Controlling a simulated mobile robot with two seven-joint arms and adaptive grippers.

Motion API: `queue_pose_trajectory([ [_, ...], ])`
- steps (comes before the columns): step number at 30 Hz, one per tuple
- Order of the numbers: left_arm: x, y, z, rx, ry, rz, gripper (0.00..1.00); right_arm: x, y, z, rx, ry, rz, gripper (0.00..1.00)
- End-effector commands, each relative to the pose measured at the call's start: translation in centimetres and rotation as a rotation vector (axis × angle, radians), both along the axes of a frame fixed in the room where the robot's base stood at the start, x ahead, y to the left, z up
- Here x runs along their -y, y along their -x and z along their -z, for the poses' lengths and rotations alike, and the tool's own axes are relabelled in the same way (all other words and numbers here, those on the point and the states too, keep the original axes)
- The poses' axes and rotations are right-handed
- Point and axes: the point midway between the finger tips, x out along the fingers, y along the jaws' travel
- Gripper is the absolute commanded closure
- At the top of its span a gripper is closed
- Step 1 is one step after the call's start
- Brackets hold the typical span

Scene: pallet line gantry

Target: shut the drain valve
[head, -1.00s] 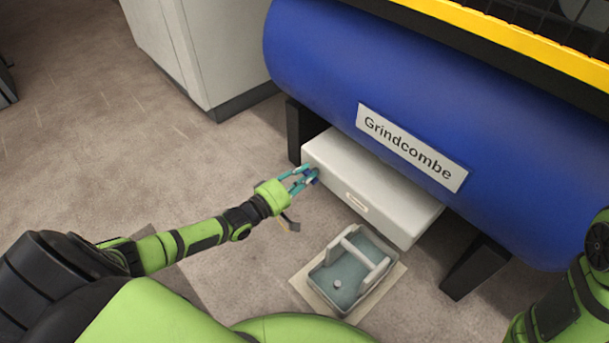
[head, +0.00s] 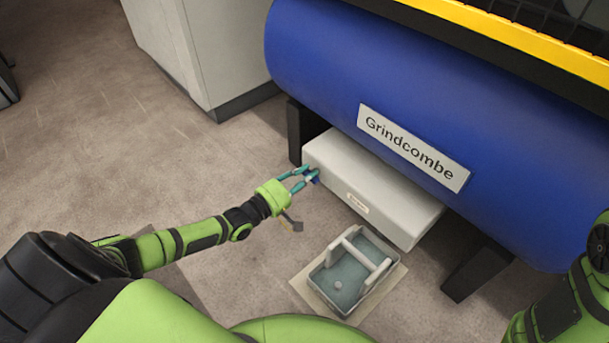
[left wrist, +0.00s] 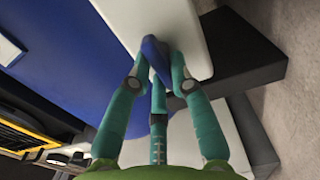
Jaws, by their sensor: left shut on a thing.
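The drain valve's blue handle (head: 314,180) is at the left end of the pale box under the blue tank, mostly hidden by my fingers in the head view. In the left wrist view the blue handle (left wrist: 154,55) is a wedge-like lever standing out from the pale box face. My left gripper (head: 307,175) has its teal fingers shut on the handle. The fingertips (left wrist: 158,72) lie on both sides of it in the left wrist view. The valve body is hidden. My right gripper is out of view; only part of my right arm shows at the right edge.
The pale box (head: 375,185) sits under the blue tank (head: 340,60) marked "Grindcombe", between dark legs. A grey tray (head: 327,282) with a handle bar lies on a mat in front of it. A grey cabinet (head: 185,50) stands behind left.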

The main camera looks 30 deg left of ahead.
Motion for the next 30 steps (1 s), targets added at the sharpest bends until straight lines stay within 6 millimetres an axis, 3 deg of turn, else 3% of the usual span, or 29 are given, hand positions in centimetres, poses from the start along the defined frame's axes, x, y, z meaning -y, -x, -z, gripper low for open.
queue_pose_trajectory([
  [1,0.1,0.1,0.1,-0.003,0.005,0.002,0.75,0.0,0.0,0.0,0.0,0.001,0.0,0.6],
  [3,0.1,0.1,0.1,-0.003,0.004,0.002,0.55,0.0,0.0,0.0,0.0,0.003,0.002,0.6],
  [16,-0.2,0.8,0.1,-0.003,0.001,0.0,0.55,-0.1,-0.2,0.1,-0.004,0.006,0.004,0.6],
  [30,-3.1,9.3,0.1,-0.006,0.001,0.002,0.55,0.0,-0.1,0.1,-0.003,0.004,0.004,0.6],
])
